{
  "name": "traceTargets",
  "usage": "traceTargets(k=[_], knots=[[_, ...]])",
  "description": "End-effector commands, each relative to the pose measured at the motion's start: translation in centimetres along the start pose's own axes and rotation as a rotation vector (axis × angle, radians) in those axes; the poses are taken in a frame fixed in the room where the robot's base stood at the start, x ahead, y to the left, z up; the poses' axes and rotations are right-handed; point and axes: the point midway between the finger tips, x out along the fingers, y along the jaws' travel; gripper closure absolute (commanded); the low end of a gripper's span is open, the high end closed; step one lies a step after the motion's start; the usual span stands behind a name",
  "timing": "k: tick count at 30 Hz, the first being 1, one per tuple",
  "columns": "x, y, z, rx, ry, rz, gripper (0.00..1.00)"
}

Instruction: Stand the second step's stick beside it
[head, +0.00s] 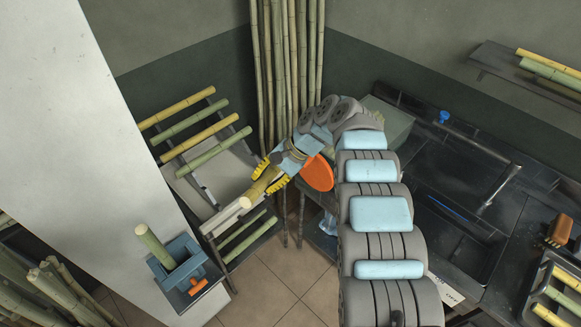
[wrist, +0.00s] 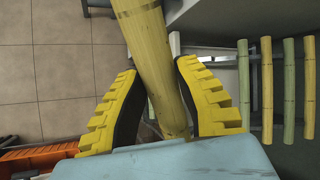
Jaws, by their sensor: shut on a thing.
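My gripper (head: 270,176) is shut on a yellow cane stick (head: 256,190). In the wrist view the stick (wrist: 150,60) runs between the two yellow ribbed fingers of my gripper (wrist: 160,85) and extends past them. In the head view its free end points down and left, near the white-topped frame. A green stick (head: 153,245) stands slightly tilted in a blue holder (head: 183,254) at the lower left. A sloping rack holds a yellow stick (head: 177,107), a green stick (head: 188,121), another yellow stick (head: 199,136) and another green stick (head: 213,152).
Tall canes (head: 287,60) stand in the corner behind my gripper. Green sticks (head: 246,238) lie on a lower shelf. A dark sink counter (head: 450,200) fills the right. Tiled floor (head: 265,280) is clear below.

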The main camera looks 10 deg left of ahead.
Motion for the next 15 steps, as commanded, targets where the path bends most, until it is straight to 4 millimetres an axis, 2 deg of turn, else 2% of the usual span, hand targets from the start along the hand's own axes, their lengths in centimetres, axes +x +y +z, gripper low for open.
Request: traceTargets(k=[1, 3, 6, 15], knots=[[0.4, -1.4, 1.3, 0.05, -0.037, -0.012, 1.0], [1.5, -2.8, 2.7, 0.136, -0.093, -0.034, 1.0], [3.3, -4.6, 4.9, 0.272, -0.192, -0.079, 1.0], [6.9, -9.5, 11.0, 0.584, -0.457, -0.229, 1.0]])
